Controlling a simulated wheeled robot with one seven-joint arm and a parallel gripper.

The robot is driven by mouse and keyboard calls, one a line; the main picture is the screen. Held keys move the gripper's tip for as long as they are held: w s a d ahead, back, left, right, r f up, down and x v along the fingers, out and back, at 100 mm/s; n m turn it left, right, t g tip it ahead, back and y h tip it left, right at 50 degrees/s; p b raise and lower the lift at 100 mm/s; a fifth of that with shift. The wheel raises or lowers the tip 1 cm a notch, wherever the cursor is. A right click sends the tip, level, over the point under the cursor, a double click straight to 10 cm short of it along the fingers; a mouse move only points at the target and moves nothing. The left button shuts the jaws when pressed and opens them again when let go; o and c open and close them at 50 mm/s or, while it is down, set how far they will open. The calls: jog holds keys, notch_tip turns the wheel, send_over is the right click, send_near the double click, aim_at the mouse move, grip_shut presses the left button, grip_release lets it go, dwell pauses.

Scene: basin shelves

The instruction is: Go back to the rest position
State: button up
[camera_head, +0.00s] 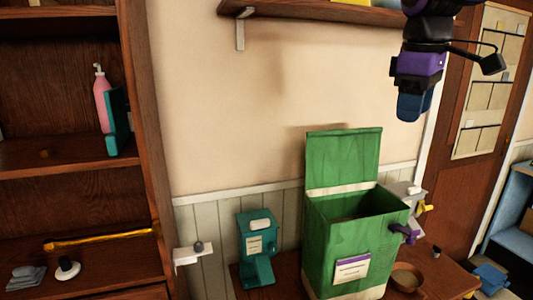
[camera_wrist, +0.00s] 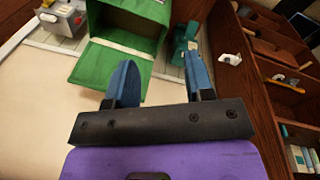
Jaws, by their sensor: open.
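My gripper (camera_head: 413,106) is raised at the upper right of the head view, in front of the wall and above the green bin. In the wrist view its two blue fingers (camera_wrist: 160,84) stand apart with nothing between them. The green bin (camera_head: 338,233) stands on the wooden counter with its lid up. Its inside looks dark and its contents cannot be seen. It also shows in the wrist view (camera_wrist: 118,68), beyond the fingers.
A teal dispenser (camera_head: 257,248) stands left of the bin, and a wooden bowl (camera_head: 407,276) to its right. A wooden shelf unit (camera_head: 140,130) with a pink bottle (camera_head: 102,100) is at left. A wall shelf (camera_head: 310,10) runs along the top. The wall between is clear.

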jog(key=s+d+f+m+t, duration=0.2)
jog(key=s+f+m, duration=0.2)
jog(key=s, duration=0.5)
jog(key=s+d+f+m+t, duration=0.2)
jog(key=s+f+m, duration=0.2)
jog(key=s+f, duration=0.3)
jog(key=shift+s+m+y, duration=0.4)
jog(key=shift+s, duration=0.6)
